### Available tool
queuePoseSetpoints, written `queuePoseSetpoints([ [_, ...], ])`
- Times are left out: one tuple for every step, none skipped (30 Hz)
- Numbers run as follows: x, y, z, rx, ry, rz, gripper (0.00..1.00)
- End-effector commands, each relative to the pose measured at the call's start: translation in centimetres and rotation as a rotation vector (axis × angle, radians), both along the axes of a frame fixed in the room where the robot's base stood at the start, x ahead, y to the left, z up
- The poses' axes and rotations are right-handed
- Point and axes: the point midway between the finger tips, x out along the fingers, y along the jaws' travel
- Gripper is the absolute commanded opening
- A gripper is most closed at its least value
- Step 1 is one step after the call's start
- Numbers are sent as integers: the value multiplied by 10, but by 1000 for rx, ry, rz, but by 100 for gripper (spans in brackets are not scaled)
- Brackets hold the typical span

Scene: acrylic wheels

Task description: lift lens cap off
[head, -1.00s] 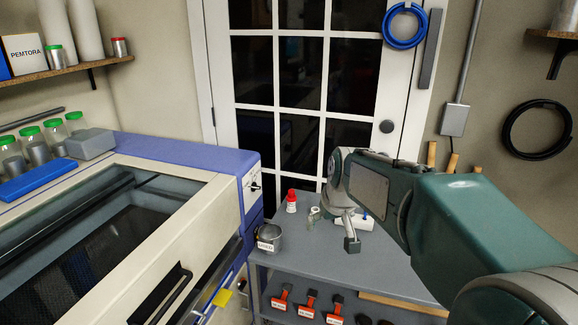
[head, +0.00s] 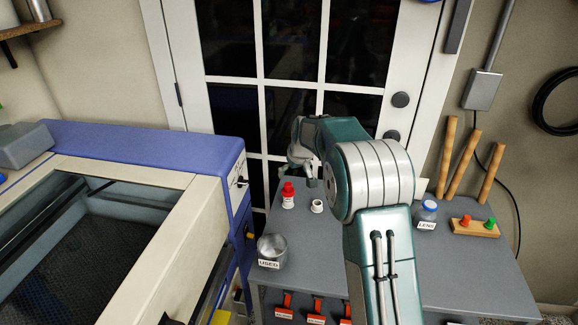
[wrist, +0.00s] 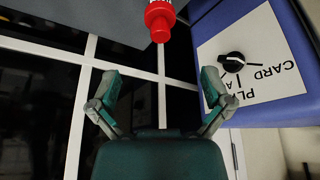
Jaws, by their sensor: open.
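A clear jar labelled LENS with a blue lid (head: 429,206) stands on the grey table, right of my arm in the head view. A small white round piece (head: 317,206) and a white bottle with a red cap (head: 288,195) stand on the table's left part. I cannot tell whether the white piece is a cap. My gripper (head: 308,172) is open and empty at the table's far side, behind these two, partly hidden by my arm. In the wrist view the fingers (wrist: 159,78) are spread, with the red cap (wrist: 160,20) beyond their tips, not touched.
A clear cup labelled USED (head: 271,250) stands at the table's (head: 330,255) left front. A wooden block with red and green pegs (head: 475,226) is at the right. The blue-and-cream machine (head: 190,165) borders the left, the glazed door (head: 290,100) the back.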

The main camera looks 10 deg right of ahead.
Motion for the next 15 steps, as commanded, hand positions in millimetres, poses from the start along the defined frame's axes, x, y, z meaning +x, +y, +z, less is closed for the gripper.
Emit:
queuePoseSetpoints([
  [2,1,-7,0,3,0,99],
  [4,2,-11,0,3,0,99],
  [6,3,-17,-1,5,0,99],
  [8,4,-22,-2,5,0,99],
  [10,5,-27,-2,5,0,99],
  [13,6,-34,-3,5,-1,99],
  [15,7,-38,-3,4,0,99],
  [16,7,-43,-3,4,0,99],
  [19,8,-49,-4,4,0,99],
  [21,9,-54,-4,3,0,99],
  [23,9,-59,-3,4,0,99],
  [25,10,-64,-3,4,0,99],
  [27,10,-69,-3,4,0,99],
  [28,10,-73,-3,4,0,99],
  [31,11,-78,-3,3,0,99],
])
